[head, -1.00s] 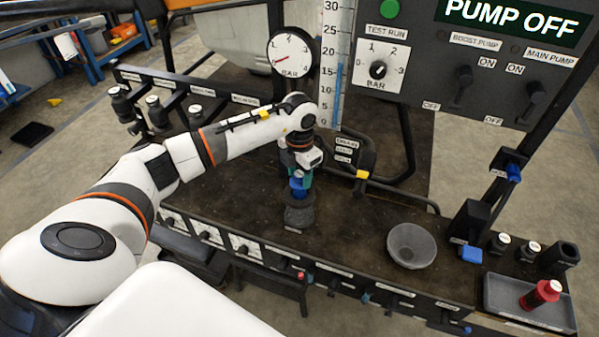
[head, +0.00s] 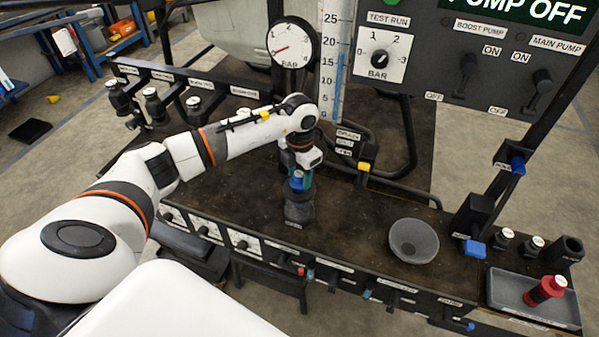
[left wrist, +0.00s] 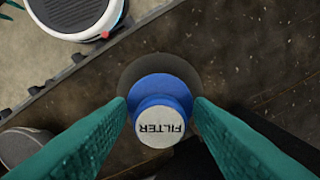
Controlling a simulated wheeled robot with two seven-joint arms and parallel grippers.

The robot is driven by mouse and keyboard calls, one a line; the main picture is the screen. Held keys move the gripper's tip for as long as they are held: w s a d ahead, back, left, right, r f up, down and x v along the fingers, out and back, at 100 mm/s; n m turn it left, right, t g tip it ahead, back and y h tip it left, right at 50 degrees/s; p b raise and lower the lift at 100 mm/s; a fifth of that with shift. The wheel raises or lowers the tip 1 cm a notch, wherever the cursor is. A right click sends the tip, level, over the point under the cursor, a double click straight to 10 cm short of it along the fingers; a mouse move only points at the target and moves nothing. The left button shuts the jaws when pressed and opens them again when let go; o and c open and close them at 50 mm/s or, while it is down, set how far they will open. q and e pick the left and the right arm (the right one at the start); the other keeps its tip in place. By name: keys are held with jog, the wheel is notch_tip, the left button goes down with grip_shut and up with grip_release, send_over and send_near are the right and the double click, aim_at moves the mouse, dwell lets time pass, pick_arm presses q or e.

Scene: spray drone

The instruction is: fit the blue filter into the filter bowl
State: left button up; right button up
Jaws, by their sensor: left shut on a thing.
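The blue filter (head: 298,184) is upright between the teal fingers of my left gripper (head: 301,180), which is shut on it. In the left wrist view the filter (left wrist: 160,92) shows its white cap marked FILTER, between the two fingers (left wrist: 161,103). The dark grey filter bowl (head: 299,211) stands on the bench directly below the filter. Its round rim (left wrist: 133,72) shows around and behind the filter in the left wrist view. The filter's lower end is hidden, so I cannot tell how deep it sits in the bowl. My right gripper is not in view.
The gauge panel and black pipes rise behind. The bench between the two bowls is clear.

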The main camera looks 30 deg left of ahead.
pick_arm(q)
jog(key=shift+f+b, duration=0.7)
jog(key=shift+f, duration=0.3)
jog(key=o, duration=1.4)
jog(key=shift+c, duration=0.2)
jog(key=shift+r, duration=0.2)
notch_tip(320, 180, up, 12)
jog(key=shift+s+f, duration=0.1)
jog(key=shift+f, duration=0.15)
